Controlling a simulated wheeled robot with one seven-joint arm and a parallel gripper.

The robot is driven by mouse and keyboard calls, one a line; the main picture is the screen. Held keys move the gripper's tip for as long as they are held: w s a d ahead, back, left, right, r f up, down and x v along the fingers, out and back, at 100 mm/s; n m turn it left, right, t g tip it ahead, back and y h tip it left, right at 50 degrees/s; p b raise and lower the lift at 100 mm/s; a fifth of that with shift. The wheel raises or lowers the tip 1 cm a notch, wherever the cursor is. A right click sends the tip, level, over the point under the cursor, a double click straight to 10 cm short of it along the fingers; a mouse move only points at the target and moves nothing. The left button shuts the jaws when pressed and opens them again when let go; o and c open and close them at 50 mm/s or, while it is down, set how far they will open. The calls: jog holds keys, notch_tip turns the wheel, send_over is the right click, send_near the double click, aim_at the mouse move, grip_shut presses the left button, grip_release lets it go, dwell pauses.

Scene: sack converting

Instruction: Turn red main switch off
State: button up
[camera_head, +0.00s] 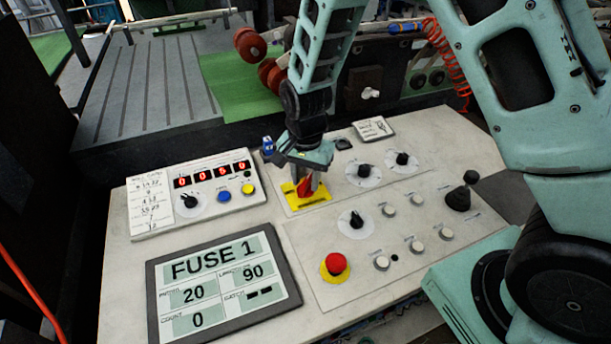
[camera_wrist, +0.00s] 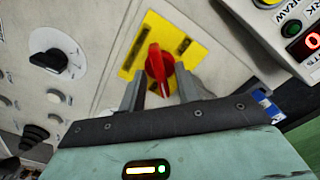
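The red main switch is a red rotary handle on a yellow plate (camera_head: 315,199) near the back middle of the control panel. In the wrist view the red handle (camera_wrist: 157,64) stands on its yellow plate (camera_wrist: 187,44), between and just beyond my fingertips. My gripper (camera_head: 307,180) is above the switch, pointing down at it, and hides part of it in the head view. In the wrist view my gripper's two fingers (camera_wrist: 159,84) are apart, one on each side of the handle's lower part. I cannot tell whether either finger touches it.
Left of the switch is a counter box (camera_head: 193,195) with red digits, and below it a display (camera_head: 222,284) reading FUSE 1. A red emergency button (camera_head: 336,263) sits in front. Black knobs (camera_head: 364,171) and several white buttons lie to the right.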

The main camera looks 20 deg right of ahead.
jog(key=shift+f, duration=0.15)
jog(key=shift+c, duration=0.3)
grip_shut()
